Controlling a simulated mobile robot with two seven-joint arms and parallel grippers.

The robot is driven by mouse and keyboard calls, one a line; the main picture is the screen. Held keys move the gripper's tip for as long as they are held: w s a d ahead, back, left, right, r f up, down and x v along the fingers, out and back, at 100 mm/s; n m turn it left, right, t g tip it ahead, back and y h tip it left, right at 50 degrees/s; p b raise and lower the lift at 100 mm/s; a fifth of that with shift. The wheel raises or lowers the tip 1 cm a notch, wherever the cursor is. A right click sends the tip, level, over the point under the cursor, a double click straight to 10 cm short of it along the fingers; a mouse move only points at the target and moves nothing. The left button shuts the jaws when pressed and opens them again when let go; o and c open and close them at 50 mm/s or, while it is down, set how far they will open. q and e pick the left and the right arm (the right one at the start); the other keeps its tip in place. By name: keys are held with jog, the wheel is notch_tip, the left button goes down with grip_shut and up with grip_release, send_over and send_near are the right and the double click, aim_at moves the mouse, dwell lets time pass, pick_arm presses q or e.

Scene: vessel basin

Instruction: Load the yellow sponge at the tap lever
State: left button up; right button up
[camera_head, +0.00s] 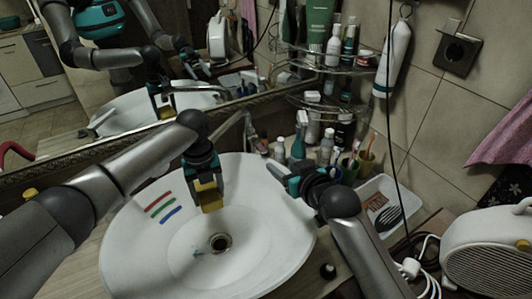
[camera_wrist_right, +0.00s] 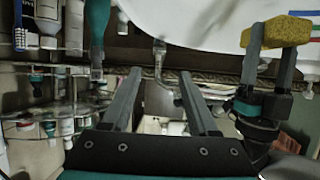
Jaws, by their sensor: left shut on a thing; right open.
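My left gripper (camera_head: 206,180) is shut on the yellow sponge (camera_head: 209,197) and holds it over the white basin (camera_head: 135,245), behind the drain. The sponge also shows in the right wrist view (camera_wrist_right: 279,31), at the top right, between the left gripper's fingers. My right gripper (camera_head: 282,178) is open and empty at the basin's right rim. Its two fingers stand apart in the wrist view. A chrome tap (camera_wrist_right: 160,56) shows beyond them there, at the basin's back edge.
Red, green and blue stripes (camera_head: 160,208) mark the basin's left inner wall. Bottles and cups (camera_head: 326,148) crowd the back right corner below a wire shelf (camera_head: 330,65). A white tray (camera_head: 384,205) with a brush and a fan heater (camera_head: 490,250) stand right.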

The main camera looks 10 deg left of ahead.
aim_at(265, 152)
jog(key=shift+x, duration=5.55)
jog(key=shift+r, duration=0.1)
jog(key=shift+c, duration=0.3)
grip_shut()
